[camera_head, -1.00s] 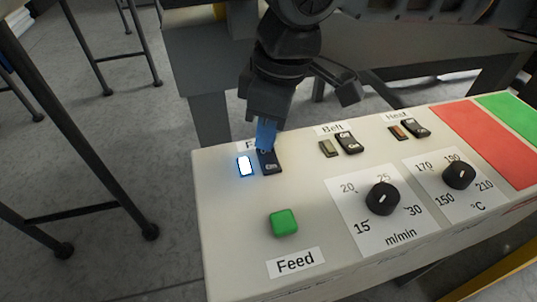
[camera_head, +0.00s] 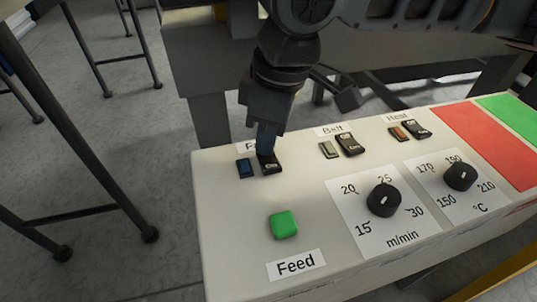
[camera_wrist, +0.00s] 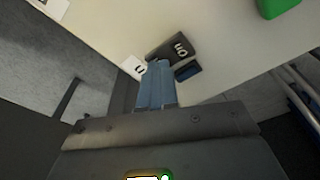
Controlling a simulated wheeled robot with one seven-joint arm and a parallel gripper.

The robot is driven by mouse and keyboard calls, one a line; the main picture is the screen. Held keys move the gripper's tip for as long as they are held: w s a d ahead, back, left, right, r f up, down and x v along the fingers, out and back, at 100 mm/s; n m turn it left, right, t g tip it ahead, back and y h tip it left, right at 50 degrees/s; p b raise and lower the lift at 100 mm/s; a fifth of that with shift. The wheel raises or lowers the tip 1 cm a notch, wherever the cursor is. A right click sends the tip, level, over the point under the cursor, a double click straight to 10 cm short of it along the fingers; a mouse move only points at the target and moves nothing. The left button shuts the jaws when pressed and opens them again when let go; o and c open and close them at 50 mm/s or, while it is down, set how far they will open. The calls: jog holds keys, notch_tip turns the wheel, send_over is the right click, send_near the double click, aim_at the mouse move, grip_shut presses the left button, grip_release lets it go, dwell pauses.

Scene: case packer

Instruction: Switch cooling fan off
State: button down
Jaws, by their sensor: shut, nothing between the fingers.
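The fan switch is a black rocker (camera_head: 269,166) at the left end of the cream control panel, under a label (camera_head: 250,147) mostly hidden by my gripper. Its indicator lamp (camera_head: 246,168) beside it is dark blue and unlit. My gripper (camera_head: 267,150) is shut and empty, its fingertips at the far end of the rocker, apparently touching it. In the wrist view, the blue-grey fingertips (camera_wrist: 158,68) reach the edge of the rocker (camera_wrist: 172,46), with the dark lamp (camera_wrist: 187,72) beside it.
The Belt switch (camera_head: 348,145) and Heat switch (camera_head: 416,130) stand to the right, each with an unlit lamp. A green Feed button (camera_head: 283,225) and two black knobs (camera_head: 383,200) sit nearer the front. Red and green areas (camera_head: 487,138) lie at the far right.

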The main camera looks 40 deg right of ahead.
notch_tip(320, 180, up, 7)
jog(key=p, duration=0.6)
jog(key=shift+f, duration=0.1)
dwell(0.6)
